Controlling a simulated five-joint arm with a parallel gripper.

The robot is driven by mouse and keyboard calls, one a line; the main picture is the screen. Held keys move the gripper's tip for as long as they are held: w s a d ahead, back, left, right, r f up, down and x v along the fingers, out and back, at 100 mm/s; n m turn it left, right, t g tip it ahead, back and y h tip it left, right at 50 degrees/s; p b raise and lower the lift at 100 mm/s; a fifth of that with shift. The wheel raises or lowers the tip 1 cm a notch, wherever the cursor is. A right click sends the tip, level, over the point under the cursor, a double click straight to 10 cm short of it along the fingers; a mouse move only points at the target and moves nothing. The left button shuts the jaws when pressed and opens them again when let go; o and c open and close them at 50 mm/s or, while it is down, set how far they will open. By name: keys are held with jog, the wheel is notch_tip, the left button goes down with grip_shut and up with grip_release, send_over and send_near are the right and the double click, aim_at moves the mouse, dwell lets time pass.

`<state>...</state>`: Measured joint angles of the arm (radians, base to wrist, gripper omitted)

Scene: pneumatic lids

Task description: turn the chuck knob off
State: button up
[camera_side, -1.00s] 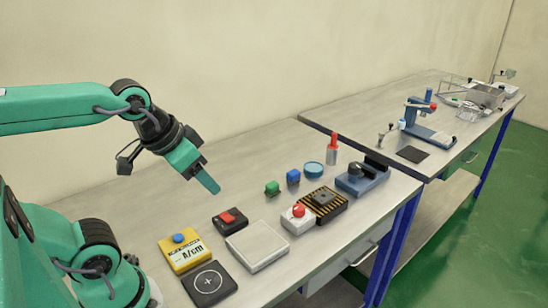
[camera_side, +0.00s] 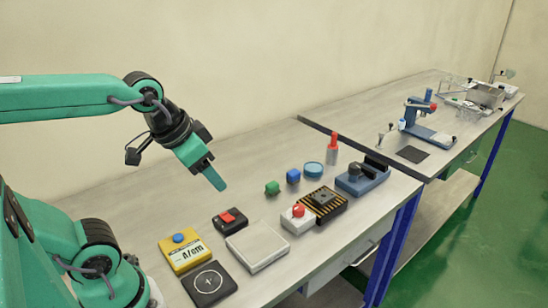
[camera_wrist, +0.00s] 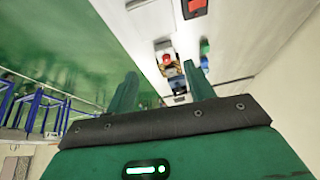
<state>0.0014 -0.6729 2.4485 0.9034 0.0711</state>
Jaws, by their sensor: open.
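A red knob (camera_side: 298,210) sits on a small white box (camera_side: 297,222) near the front of the near bench. The box stands just left of a yellow-and-black striped base (camera_side: 333,213) with a dark plate (camera_side: 324,197) on top. My gripper (camera_side: 219,184) is in the air, left of the knob and well above the bench, pointing down and right. In the wrist view my gripper (camera_wrist: 160,70) has its two fingers apart with nothing held. The red knob (camera_wrist: 167,58) shows small and distant between them. Its pointer direction is too small to tell.
A black box with a red switch (camera_side: 229,219), a yellow box with a blue button (camera_side: 186,251), a pale plate (camera_side: 257,246) and a black pad (camera_side: 209,284) lie left of the knob. Green (camera_side: 272,187) and blue (camera_side: 293,176) blocks and a blue vise (camera_side: 363,182) stand behind and right.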

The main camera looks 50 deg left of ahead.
jog(key=w+m+g, duration=0.2)
jog(key=w+m, duration=0.1)
jog(key=w, duration=0.4)
jog(key=m+g, duration=0.3)
jog(key=m, duration=0.6)
send_near(299, 207)
jog(key=shift+s+f, duration=0.2)
jog(key=shift+s, duration=0.15)
jog(key=shift+w+d+f, duration=0.1)
jog(key=shift+w+f, duration=0.2)
jog(key=shift+f, duration=0.2)
jog(key=shift+w+f, duration=0.15)
jog(key=shift+f, duration=3.7)
jog(key=c, duration=1)
